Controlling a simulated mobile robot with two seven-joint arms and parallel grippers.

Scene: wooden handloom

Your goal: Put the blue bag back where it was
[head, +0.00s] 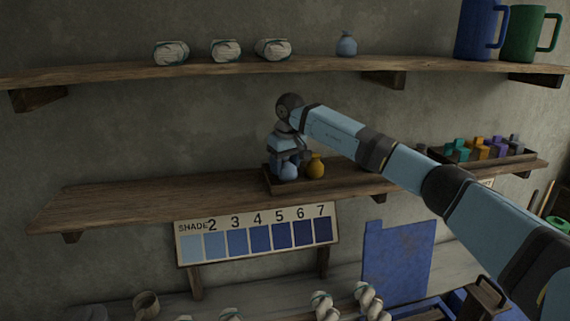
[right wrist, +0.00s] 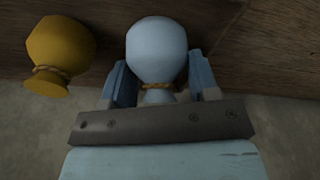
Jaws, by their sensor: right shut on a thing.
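A pale blue bag (head: 289,170) with a tan tie is between the fingers of my right gripper (head: 288,160), at the left part of a small dark tray (head: 290,188) on the middle shelf. In the right wrist view the blue bag (right wrist: 157,50) sits between the two fingers (right wrist: 160,76), neck toward the palm. I cannot tell whether it touches the tray floor. A mustard yellow bag (head: 317,166) stands just right of it in the tray, apart from my fingers; it also shows in the right wrist view (right wrist: 58,50). My left gripper is not in view.
The upper shelf (head: 120,73) holds wrapped bundles (head: 225,50), a grey-blue bag (head: 346,44) and blue and green mugs (head: 520,33). The middle shelf (head: 130,198) is bare left of the tray; a tray of coloured blocks (head: 485,150) stands right. A shade chart (head: 257,234) hangs below.

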